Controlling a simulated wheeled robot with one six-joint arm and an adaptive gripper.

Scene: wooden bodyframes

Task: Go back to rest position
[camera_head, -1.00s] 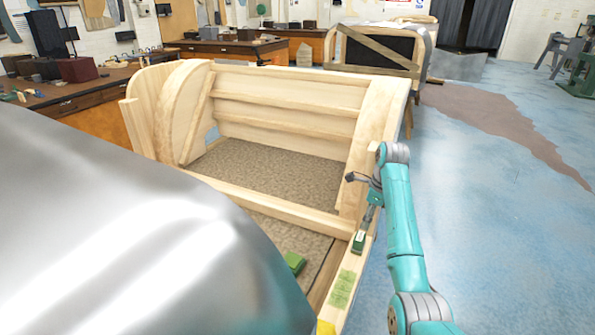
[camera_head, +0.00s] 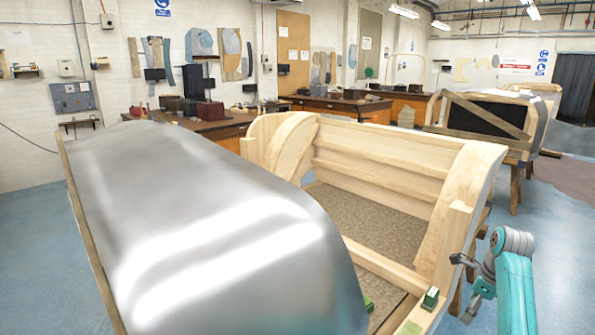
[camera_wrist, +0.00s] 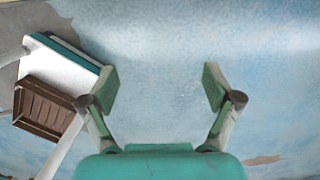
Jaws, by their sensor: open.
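My gripper (camera_head: 468,308) hangs at the lower right of the head view, to the right of the wooden bodyframe (camera_head: 385,160) and outside its edge. In the wrist view my gripper (camera_wrist: 160,86) is open, its two fingers wide apart with nothing between them.
A large silver body panel (camera_head: 200,210) fills the left foreground. Another bodyframe (camera_head: 485,120) stands behind at the right. Wooden benches (camera_head: 335,107) line the back wall. Blue floor (camera_head: 560,250) is clear at the right.

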